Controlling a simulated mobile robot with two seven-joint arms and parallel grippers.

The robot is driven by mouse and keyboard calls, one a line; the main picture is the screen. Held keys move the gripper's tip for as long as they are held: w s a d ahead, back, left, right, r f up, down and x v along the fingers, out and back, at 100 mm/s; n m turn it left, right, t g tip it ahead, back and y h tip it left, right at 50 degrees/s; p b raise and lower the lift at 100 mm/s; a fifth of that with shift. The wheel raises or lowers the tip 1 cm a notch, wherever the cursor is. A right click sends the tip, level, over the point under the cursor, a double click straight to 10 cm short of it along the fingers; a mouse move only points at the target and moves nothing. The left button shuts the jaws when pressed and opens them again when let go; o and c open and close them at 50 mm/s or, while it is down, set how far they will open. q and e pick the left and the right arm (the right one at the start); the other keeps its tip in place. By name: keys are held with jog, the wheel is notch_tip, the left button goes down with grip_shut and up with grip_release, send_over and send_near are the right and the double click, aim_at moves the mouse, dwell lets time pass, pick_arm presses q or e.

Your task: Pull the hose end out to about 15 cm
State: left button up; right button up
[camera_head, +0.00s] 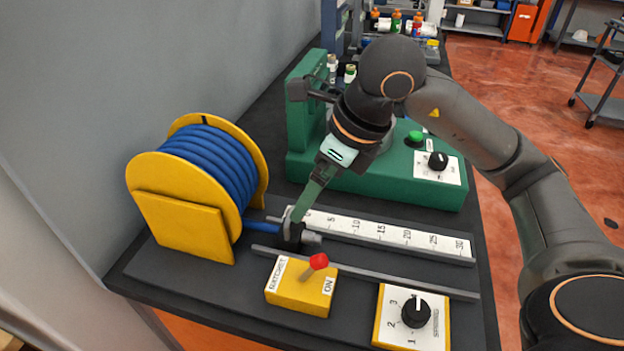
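The blue hose (260,226) runs from the yellow reel (183,218) into a channel between two grey rails. Its end has a grey metal fitting (313,239) beside the low end of the white ruler (387,233), near the 5 mark. My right gripper (292,236) points down at the hose end, with its dark fingertips at the hose just behind the fitting. The fingers overlap the hose in this view, so whether they are closed on it is unclear. My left gripper is not in view.
A yellow ratchet box (299,288) with a red-knobbed lever stands in front of the near rail (372,276). A speed dial (415,312) sits to its right. A green machine (400,179) stands behind the ruler. The channel right of the fitting is clear.

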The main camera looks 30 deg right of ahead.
aim_at(291, 229)
jog(key=b+x, duration=0.1)
jog(key=x, duration=1)
jog(key=shift+s+a+f, duration=0.1)
